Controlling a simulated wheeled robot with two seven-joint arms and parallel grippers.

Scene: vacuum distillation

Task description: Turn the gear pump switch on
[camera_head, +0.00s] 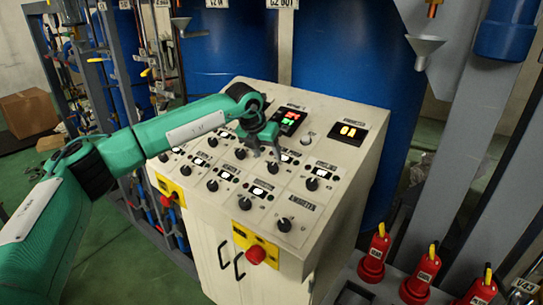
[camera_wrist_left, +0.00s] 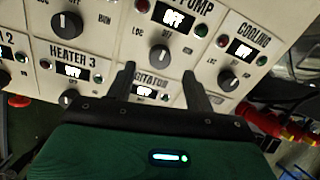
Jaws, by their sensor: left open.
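The control panel (camera_head: 225,205) carries several rows of black knobs with small lit displays; its labels are too small to read in the head view. In the left wrist view, a label ending in "PUMP" sits at the top, partly cut off. Below it is a lit display (camera_wrist_left: 173,20) reading OFF and a black pump knob (camera_wrist_left: 160,56) with its white mark roughly upright, between LOC and RUN. My left gripper (camera_head: 266,152) is over the middle of the panel. In the wrist view its open fingers (camera_wrist_left: 159,76) are empty, just short of the knob. My right gripper is out of view.
Neighbouring knobs include the cooling knob (camera_wrist_left: 228,80) and the heater 3 knob (camera_wrist_left: 70,98). Two red emergency buttons (camera_head: 256,254) sit on yellow plates at the panel's front. Blue tanks (camera_head: 343,70) stand behind; red valves (camera_head: 375,256) stand at right.

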